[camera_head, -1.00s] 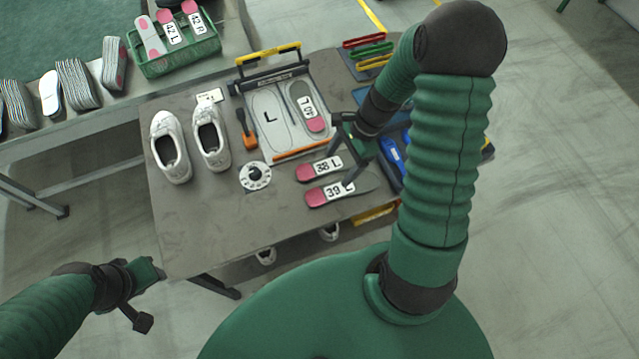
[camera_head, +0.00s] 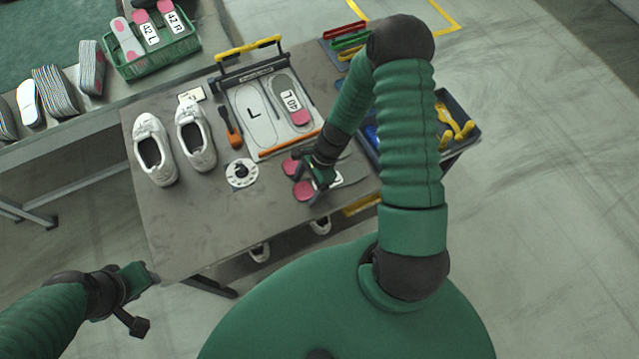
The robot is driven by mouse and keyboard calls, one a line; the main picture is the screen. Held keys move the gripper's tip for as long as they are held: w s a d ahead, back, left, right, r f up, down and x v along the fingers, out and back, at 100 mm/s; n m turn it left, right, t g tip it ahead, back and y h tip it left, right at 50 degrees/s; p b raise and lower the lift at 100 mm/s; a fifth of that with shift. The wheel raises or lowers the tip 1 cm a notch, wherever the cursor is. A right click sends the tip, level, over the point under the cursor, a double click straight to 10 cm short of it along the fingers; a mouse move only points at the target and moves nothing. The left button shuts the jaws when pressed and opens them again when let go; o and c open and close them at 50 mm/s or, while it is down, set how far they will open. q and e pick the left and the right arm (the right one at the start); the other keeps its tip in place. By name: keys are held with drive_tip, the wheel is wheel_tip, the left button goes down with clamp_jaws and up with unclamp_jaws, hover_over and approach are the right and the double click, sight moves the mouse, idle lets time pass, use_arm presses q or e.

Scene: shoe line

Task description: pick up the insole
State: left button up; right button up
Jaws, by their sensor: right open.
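Two insoles with pink heels lie on the table in front of the sizing board. The farther insole, labelled 38 L earlier, shows mostly its pink heel (camera_head: 290,165). The nearer insole, labelled 39 L earlier, shows its pink heel (camera_head: 304,190) and a bit of its front. My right gripper (camera_head: 308,186) is open above these two insoles and covers their labels. Whether it touches either one cannot be told. A third insole, 40 L (camera_head: 291,98), lies on the sizing board (camera_head: 262,150). My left gripper (camera_head: 147,300) hangs off the table at lower left, its jaw opening unclear.
White shoes (camera_head: 154,150) stand at the table's left, beside an orange-handled tool (camera_head: 233,130) and a white dial (camera_head: 241,173). A green basket (camera_head: 160,63) holds insoles on the back bench. A dark bin (camera_head: 461,112) is at right. The table's front left is clear.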

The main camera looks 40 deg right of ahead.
drive_tip(key=c, duration=1.4)
drive_tip(key=shift+r, duration=0.1)
drive_tip(key=shift+c, duration=0.2)
